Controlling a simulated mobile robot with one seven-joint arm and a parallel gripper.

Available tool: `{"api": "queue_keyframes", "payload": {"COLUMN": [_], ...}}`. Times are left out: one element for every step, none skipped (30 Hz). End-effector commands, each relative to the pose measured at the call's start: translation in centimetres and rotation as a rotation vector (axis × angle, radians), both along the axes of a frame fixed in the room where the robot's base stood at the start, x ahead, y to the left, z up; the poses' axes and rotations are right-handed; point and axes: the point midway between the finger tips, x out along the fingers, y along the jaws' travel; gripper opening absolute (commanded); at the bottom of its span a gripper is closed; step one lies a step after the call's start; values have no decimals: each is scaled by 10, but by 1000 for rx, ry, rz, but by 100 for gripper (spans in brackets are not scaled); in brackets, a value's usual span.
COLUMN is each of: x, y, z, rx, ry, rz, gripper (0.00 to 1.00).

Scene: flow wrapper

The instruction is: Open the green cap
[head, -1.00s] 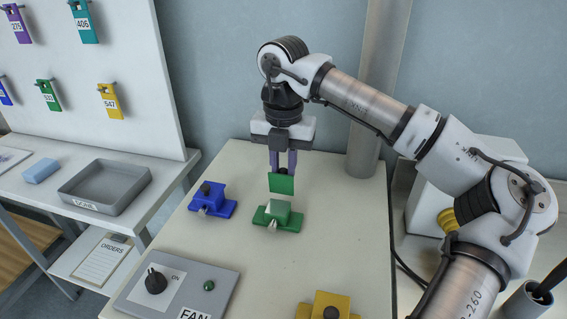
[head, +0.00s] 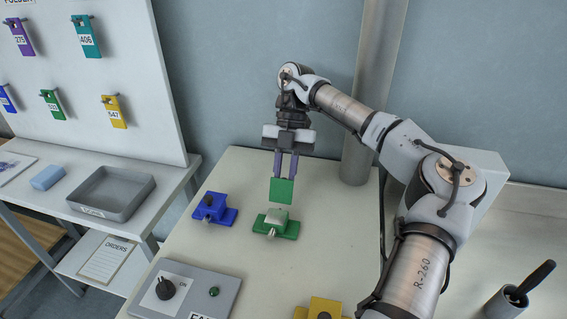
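The green unit (head: 284,232) sits on the table, with a pale block on top and a small silver part at its front. Its green cap (head: 282,191) stands upright above and behind the pale block, so it looks swung open. My gripper (head: 285,174) points down just behind the cap's top edge. Its two purple fingers are apart with a gap between them. The cap hides the fingertips, so I cannot tell whether they touch it.
A yellow unit (head: 322,309) and a grey fan panel (head: 190,288) lie in front. A grey tray (head: 111,193) is on the left side table. The table right of the green unit is clear.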

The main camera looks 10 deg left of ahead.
Motion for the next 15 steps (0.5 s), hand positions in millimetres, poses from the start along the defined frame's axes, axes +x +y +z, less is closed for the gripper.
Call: {"api": "queue_keyframes", "payload": {"x": [2, 3, 4, 5, 6, 6, 7, 7, 8, 8, 8, 9, 9, 9, 9], "y": [1, 1, 1, 1, 0, 0, 1, 1, 0, 0, 0, 0, 0, 0, 0], "z": [3, 2, 1, 0, -1, -2, -3, -3, -5, -5, -6, -6, -7, -7, -7], "rx": [1, 1, 0, 0, 0, -1, 0, 0, 1, 2, 2, 2, 2, 1, 1], "ry": [30, 46, 66, 80, 93, 109, 119, 129, 140, 146, 152, 158, 162, 166, 169], "rz": [-3, -3, -4, -3, -3, -2, -3, -3, -2, -2, -2, -2, -2, -2, -2], "gripper": [0, 0, 0, 0, 0, 0, 0, 0, 0, 0, 0, 0, 0, 0, 0]}}
